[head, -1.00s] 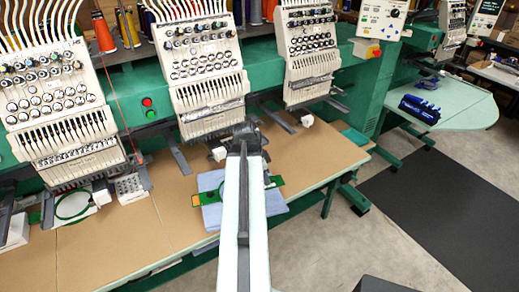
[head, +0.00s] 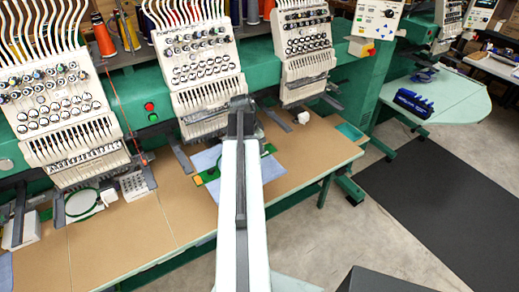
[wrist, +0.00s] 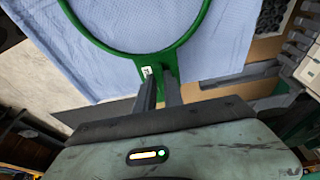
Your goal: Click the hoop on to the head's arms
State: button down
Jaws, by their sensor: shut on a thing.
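My gripper (wrist: 160,82) is shut on the tab of a green hoop (wrist: 145,54) in the wrist view. The hoop holds light blue cloth (wrist: 110,70). In the head view the cloth (head: 207,160) and a green side piece (head: 207,176) show beside my arm, which hides my gripper and much of the hoop. The middle machine head (head: 203,75) stands just behind, with a dark arm (head: 183,157) reaching out beside the cloth's left edge and another (head: 277,121) to the right. I cannot tell whether the hoop touches these arms.
The tan table (head: 125,228) is mostly bare in front. Another green hoop (head: 82,203) sits under the left head (head: 65,110). The right head (head: 305,48) has free table before it. A dark mat (head: 440,200) lies on the floor at right.

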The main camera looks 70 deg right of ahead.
jog(key=w+d, duration=0.2)
jog(key=w+d+f+b, duration=0.1)
jog(key=w, duration=0.2)
jog(key=w+d+f, duration=0.1)
jog(key=w+d, duration=0.1)
jog(key=shift+w+d+b, duration=0.25)
jog(key=shift+d+b, duration=0.05)
jog(key=shift+b, duration=0.05)
jog(key=shift+f, duration=0.2)
jog(key=c, duration=1.4)
grip_release()
jog(key=shift+o, duration=0.2)
jog(key=shift+r, duration=0.1)
